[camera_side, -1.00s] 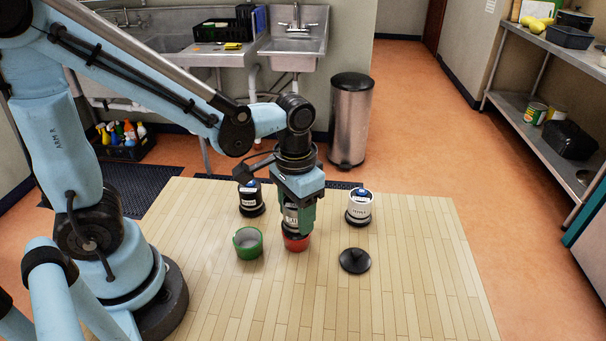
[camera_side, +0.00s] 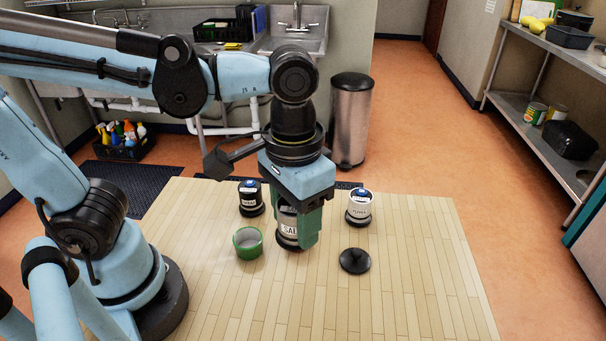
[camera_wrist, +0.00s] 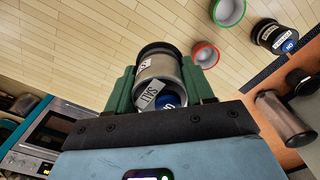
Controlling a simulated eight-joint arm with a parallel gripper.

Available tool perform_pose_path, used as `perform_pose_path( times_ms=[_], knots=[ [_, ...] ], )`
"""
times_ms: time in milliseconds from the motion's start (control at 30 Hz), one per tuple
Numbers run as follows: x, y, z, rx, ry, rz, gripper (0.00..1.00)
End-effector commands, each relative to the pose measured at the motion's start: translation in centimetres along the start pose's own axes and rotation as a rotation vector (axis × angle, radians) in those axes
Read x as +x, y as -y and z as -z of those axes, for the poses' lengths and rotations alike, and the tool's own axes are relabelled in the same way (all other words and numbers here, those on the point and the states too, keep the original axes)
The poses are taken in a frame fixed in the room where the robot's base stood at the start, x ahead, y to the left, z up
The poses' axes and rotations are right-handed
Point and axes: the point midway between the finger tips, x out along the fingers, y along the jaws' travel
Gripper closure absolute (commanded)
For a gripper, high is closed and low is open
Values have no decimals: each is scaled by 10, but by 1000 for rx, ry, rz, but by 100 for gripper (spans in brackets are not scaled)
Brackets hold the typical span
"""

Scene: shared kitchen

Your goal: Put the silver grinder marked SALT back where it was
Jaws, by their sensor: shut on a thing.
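My gripper (camera_side: 290,222) is shut on the silver grinder marked SALT (camera_side: 288,228) and holds it upright in the air. The wrist view shows the grinder (camera_wrist: 160,72) between the green fingers, with its SALT label and blue-marked top. A red ring-like holder (camera_wrist: 205,54) stands on the table apart from the grinder in the wrist view. In the side view the red holder is hidden behind the gripper and grinder. A green holder (camera_side: 248,243) stands empty to the left.
A black knobbed lid-like disc (camera_side: 355,261) lies front right. The wooden tabletop (camera_side: 400,300) is clear in front and at right.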

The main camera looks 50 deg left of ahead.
Motion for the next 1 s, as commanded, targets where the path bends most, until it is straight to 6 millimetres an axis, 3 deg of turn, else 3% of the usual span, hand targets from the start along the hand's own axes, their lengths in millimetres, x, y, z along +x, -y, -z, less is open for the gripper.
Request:
perform_pose_path(
  times_ms=[333, 633, 1000],
  knots=[
    [19, 39, 63, -38, -2, 0, 97],
    [36, 68, 86, -46, -2, 1, 97],
    [81, 136, 118, -46, -2, 1, 97]
  ],
)
